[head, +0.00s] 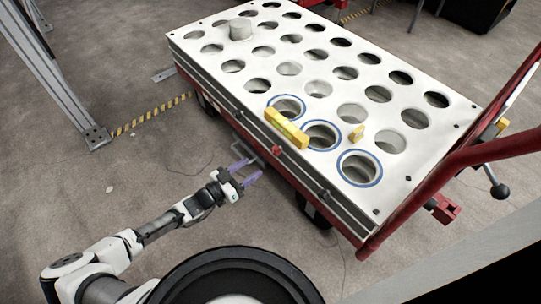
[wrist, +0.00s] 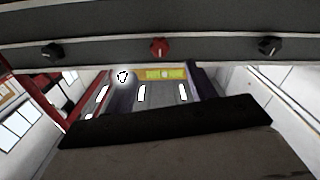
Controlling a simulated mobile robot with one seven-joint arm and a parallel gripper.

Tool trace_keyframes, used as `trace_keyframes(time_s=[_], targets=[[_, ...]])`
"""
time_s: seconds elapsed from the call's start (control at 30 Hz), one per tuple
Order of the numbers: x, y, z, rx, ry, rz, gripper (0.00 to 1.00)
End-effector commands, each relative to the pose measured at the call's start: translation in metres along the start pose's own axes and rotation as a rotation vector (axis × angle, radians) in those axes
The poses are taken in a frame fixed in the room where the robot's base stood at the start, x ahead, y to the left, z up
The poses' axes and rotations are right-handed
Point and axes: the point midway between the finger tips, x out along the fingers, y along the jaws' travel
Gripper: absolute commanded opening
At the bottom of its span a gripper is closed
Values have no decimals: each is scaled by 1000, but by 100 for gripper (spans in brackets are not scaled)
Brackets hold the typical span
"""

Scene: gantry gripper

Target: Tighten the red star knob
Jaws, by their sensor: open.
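The red star knob (head: 277,151) sits on the dark front rail of the cart, between two black knobs. In the wrist view the red knob (wrist: 160,47) is near the top centre, beyond the fingertips. My gripper (head: 252,168) has purple fingers spread apart and empty. It is in front of the cart's side, left of and below the red knob in the head view, apart from it. In the wrist view my gripper's two dark fingers (wrist: 158,78) reach up below the rail with a clear gap between them.
Black knobs (head: 238,113) (head: 323,194) flank the red one on the rail. A yellow level (head: 287,128) lies at the edge of the white perforated top (head: 300,52), above the red knob. A red handle bar (head: 490,152) stands at right. Open floor (head: 130,175) lies left.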

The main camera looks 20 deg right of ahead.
Motion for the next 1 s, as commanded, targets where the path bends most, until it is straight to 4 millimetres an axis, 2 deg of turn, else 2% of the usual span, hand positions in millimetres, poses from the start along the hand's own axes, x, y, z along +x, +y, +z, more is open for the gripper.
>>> trace_keyframes(time_s=[0.03,0.2,0.4,0.6,0.87,0.9,1.0], targets=[[13,2,2,-2,0,6,56],[50,2,2,-2,0,4,56],[82,1,1,-1,0,2,56],[96,1,1,-2,-1,-1,56],[97,0,1,-1,0,-1,56],[97,0,1,-1,0,-1,54],[97,0,1,-1,0,-1,41]])
